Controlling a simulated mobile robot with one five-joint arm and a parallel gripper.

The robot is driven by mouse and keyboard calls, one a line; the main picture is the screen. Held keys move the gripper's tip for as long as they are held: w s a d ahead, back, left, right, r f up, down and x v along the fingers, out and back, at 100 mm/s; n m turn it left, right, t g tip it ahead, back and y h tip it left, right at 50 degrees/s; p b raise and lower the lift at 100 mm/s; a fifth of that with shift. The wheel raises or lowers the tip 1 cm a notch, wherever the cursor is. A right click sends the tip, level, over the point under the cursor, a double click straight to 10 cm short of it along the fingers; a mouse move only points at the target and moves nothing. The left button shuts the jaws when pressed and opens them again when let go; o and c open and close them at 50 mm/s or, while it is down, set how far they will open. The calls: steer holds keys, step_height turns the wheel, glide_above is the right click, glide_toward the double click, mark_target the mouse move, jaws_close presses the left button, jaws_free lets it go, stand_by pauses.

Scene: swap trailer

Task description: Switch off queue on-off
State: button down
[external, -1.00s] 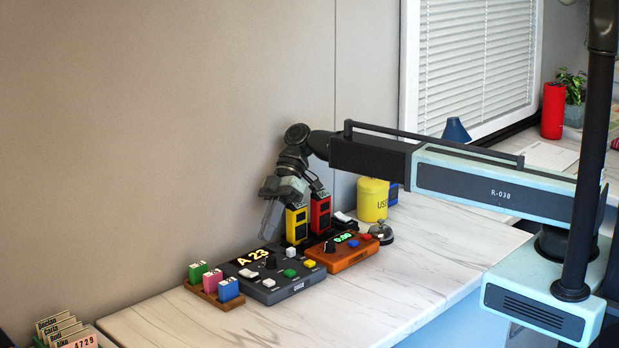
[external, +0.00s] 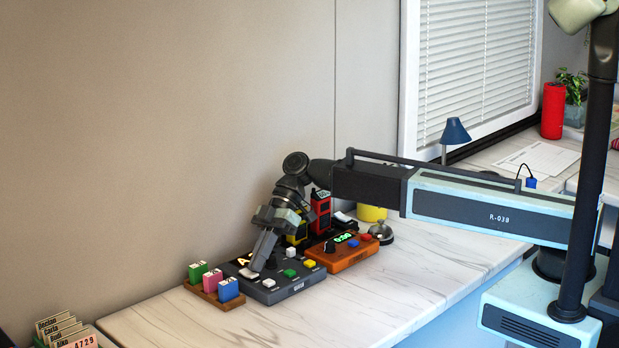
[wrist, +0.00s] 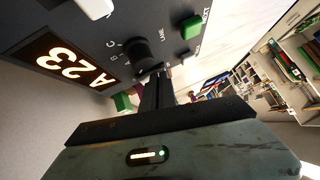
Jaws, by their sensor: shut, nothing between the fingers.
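The dark grey queue unit (external: 283,291) lies on the counter. It has a lit display, a black knob, two white buttons, a green button and a yellow button. In the wrist view its display (wrist: 75,62) reads A 23, beside the black knob (wrist: 143,50) and a green button (wrist: 190,27). My gripper (external: 257,267) is shut and empty, pointing down over the unit's left part. The gripper (wrist: 158,80) hides part of the display in the external view.
An orange unit (external: 345,260) with a green display sits right of the queue unit. A rack with pink, green and blue blocks (external: 228,289) stands left. Yellow and red handsets (external: 320,208) stand behind, partly hidden. A bell (external: 381,232) is at right. The front counter is clear.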

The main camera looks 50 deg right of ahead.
steer(key=shift+s+d+f+t, duration=0.1)
steer(key=shift+s+f+t, duration=0.15)
steer(key=shift+s, duration=0.3)
steer(key=shift+w, duration=0.35)
